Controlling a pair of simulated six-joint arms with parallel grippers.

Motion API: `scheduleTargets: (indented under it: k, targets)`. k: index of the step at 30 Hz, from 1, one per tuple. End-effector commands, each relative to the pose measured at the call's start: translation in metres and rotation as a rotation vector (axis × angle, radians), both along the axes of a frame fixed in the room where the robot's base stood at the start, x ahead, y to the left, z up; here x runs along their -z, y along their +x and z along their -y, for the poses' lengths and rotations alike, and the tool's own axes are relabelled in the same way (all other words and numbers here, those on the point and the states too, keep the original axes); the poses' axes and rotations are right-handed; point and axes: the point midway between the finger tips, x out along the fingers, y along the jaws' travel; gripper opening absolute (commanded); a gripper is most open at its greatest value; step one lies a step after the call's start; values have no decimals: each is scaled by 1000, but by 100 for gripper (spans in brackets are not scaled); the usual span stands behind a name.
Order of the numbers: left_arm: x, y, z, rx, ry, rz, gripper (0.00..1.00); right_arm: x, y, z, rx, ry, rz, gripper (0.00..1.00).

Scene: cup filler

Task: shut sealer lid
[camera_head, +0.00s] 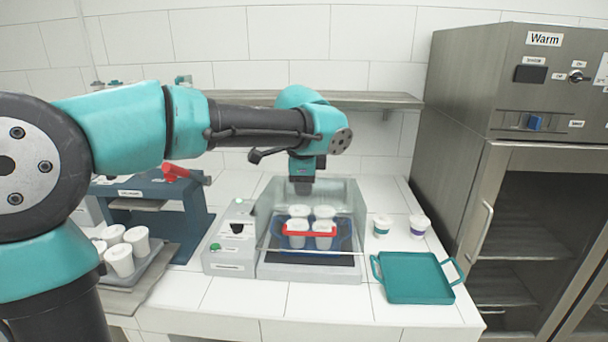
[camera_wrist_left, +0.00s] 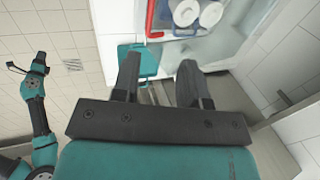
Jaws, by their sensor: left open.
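The sealer (camera_head: 225,262) is a grey machine with a green button and a dark bed, standing in the middle of the counter. Its clear lid (camera_head: 345,195) shows as a see-through panel at the back of the bed; its exact angle is hard to tell. Several white cups (camera_head: 297,238) stand in a rack with a red handle (camera_head: 310,231) on the bed. My left gripper (camera_head: 303,188) is at the lid's upper rear edge, above and behind the cups; contact cannot be told. In the left wrist view its fingers (camera_wrist_left: 160,62) are apart with nothing between them. My right gripper does not show.
A teal tray (camera_head: 415,278) and two banded cups (camera_head: 419,227) lie right of the sealer. A grey tray of white cups (camera_head: 120,260) and a blue machine with a red lever (camera_head: 185,174) are at left. A wall shelf (camera_head: 385,101) is behind; a steel warmer (camera_head: 480,130) stands right.

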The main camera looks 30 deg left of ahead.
Motion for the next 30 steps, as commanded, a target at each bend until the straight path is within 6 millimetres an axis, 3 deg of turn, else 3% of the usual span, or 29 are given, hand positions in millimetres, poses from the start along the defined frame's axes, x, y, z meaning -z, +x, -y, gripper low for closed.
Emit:
scheduleTargets:
  k: [5,14,22,27,30]
  targets:
    - [-16,-5,3,1,0,1,40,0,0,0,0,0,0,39]
    - [-18,-6,3,0,1,0,40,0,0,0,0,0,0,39]
    - [-15,5,9,-4,5,-34,16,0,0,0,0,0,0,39]
    - [-8,31,27,-14,18,-120,0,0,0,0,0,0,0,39]
    - [-1,49,42,-21,28,-188,0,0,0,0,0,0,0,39]
